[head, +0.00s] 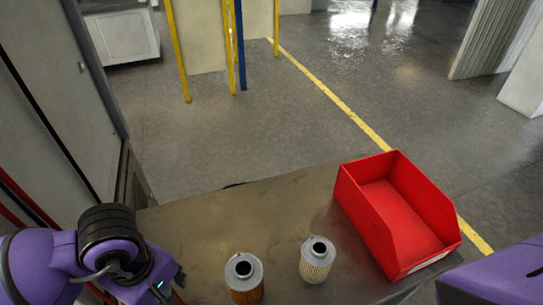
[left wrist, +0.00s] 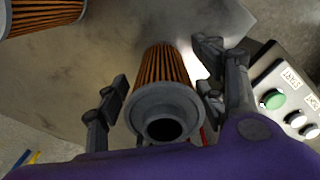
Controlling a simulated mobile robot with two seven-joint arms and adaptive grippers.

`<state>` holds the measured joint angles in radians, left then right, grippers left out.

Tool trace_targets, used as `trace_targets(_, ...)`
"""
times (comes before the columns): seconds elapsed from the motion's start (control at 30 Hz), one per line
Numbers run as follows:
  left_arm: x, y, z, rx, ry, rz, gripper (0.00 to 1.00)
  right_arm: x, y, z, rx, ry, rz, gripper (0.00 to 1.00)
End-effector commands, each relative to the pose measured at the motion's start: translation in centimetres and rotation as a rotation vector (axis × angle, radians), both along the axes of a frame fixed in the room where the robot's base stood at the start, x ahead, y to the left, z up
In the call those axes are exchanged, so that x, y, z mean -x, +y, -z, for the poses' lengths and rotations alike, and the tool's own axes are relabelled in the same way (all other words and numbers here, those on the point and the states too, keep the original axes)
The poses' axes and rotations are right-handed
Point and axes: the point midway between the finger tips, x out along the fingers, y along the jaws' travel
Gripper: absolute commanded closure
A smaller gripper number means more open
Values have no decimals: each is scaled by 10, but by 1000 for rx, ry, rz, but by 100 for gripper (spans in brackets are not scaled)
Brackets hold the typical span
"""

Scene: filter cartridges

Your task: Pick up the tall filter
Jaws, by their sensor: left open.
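Two filter cartridges with grey end caps stand on the table in the head view. One has orange-brown pleats (head: 244,280) and is cut by the bottom edge. The other has pale tan pleats (head: 317,262) and stands to its right. I cannot tell from their visible parts which is taller. In the left wrist view my left gripper (left wrist: 160,92) is open, with its fingers on either side of an orange-pleated filter (left wrist: 162,80); contact is not clear. Another filter (left wrist: 42,15) is cut off at the top left there. My right gripper is out of view.
An open red bin (head: 395,205) stands at the table's right. The bare table (head: 200,225) is clear behind the filters. A control box with a green button (left wrist: 272,100) is close to the right finger in the left wrist view.

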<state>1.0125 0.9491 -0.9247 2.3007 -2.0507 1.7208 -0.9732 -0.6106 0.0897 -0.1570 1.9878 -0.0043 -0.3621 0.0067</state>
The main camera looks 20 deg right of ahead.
Motion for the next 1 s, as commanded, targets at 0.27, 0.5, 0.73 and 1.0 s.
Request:
trace_targets(0.27,0,0,8,1,-1,0,37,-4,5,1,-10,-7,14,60)
trace_targets(0.5,0,0,8,1,-1,0,67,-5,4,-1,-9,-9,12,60)
trace_targets(0.73,0,0,8,1,-1,0,82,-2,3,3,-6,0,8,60)
trace_targets(1.0,-3,0,2,1,-2,-2,82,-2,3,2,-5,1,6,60)
